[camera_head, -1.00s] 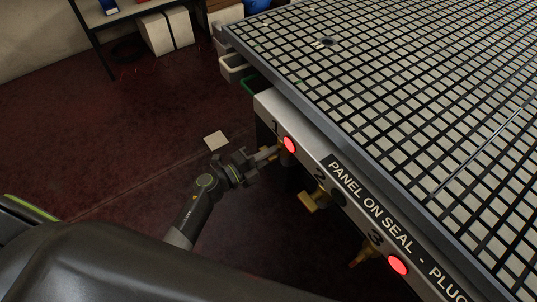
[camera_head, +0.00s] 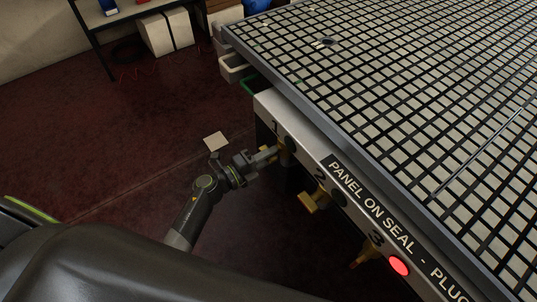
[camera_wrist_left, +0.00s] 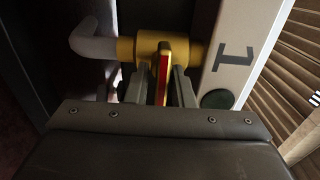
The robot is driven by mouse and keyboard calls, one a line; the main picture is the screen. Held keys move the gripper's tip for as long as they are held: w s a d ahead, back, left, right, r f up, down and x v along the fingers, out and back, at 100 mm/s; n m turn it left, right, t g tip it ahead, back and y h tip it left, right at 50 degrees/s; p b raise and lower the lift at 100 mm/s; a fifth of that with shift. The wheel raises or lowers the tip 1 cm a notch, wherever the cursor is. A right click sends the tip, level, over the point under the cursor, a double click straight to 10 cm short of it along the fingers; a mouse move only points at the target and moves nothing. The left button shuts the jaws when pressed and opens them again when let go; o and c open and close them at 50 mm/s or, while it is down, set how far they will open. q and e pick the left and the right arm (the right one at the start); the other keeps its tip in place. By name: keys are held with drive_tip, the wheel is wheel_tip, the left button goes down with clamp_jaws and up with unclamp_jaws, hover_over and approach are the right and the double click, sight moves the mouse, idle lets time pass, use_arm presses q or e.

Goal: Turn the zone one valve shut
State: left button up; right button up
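The zone one valve (camera_wrist_left: 126,48) is yellow brass on a grey pipe, beside the panel's number 1. Its handle (camera_wrist_left: 164,72) has a red stripe and points towards the wrist camera, across the pipe. My left gripper (camera_head: 274,153) is at this valve, below the table edge. In the left wrist view its fingers (camera_wrist_left: 160,88) stand close on both sides of the handle and appear closed on it. The round zone one lamp (camera_wrist_left: 217,99) is dark; it is dark in the head view (camera_head: 290,143) too. My right gripper is out of view.
The zone two valve (camera_head: 312,201) is yellow, and its lamp (camera_head: 339,198) is dark. The zone three lamp (camera_head: 400,265) glows red above its valve (camera_head: 362,257). The grid table (camera_head: 420,110) overhangs at right. Open dark red floor (camera_head: 110,170) lies to the left.

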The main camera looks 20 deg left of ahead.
use_arm(q)
drive_tip(key=shift+o, duration=1)
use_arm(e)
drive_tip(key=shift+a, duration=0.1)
use_arm(q)
drive_tip(key=shift+s+a, duration=0.15)
drive_tip(key=b+v, duration=0.1)
drive_tip(key=v, duration=1.6)
drive_tip(key=shift+b, duration=0.35)
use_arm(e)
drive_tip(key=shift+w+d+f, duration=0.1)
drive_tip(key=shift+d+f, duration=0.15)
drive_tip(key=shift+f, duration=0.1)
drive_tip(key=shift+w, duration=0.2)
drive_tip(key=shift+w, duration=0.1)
